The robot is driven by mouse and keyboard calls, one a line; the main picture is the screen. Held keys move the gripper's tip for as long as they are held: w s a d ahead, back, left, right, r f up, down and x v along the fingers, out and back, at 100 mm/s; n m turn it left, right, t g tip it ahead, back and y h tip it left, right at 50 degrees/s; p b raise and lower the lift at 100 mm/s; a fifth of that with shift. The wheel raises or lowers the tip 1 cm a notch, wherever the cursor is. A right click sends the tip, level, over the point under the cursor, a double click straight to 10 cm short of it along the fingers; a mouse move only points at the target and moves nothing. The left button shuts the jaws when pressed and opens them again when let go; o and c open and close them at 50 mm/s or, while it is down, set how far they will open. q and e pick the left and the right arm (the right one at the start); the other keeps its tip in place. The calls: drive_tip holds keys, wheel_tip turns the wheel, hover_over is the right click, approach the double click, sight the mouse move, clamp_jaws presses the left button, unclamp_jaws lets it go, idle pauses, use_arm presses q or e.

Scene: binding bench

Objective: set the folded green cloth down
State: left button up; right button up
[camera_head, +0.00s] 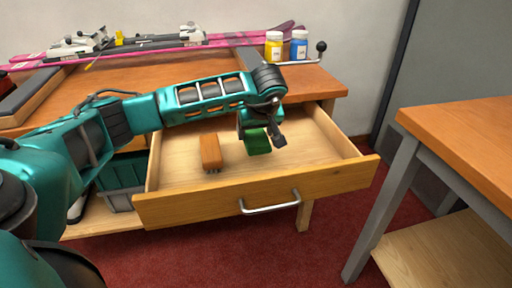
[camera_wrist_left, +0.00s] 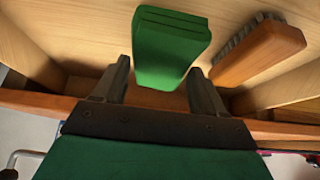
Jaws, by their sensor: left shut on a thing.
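My left gripper (camera_head: 265,132) is over the open drawer (camera_head: 328,189) of the bench. It is shut on the folded green cloth (camera_head: 257,145), which hangs below the fingers inside the drawer's outline. In the left wrist view the cloth (camera_wrist_left: 171,42) shows as a thick green block between the fingertips (camera_wrist_left: 160,68). I cannot tell whether its underside touches the drawer floor. My right gripper is not in view.
A brush with a wooden back (camera_head: 210,151) lies in the drawer left of the cloth; its bristles show in the left wrist view (camera_wrist_left: 262,52). The drawer's right part is clear. Pink skis (camera_head: 170,46), a yellow jar (camera_head: 274,47) and a blue jar (camera_head: 299,46) are on the bench.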

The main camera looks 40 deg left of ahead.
sight(257, 139)
use_arm(q)
wheel_tip(257, 139, down, 4)
drive_tip(key=shift+f+b, duration=0.1)
drive_tip(key=shift+b, duration=0.5)
drive_tip(key=shift+f, duration=0.15)
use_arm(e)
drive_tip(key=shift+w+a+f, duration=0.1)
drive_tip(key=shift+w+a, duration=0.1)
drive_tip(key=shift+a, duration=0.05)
use_arm(q)
drive_tip(key=o, duration=1)
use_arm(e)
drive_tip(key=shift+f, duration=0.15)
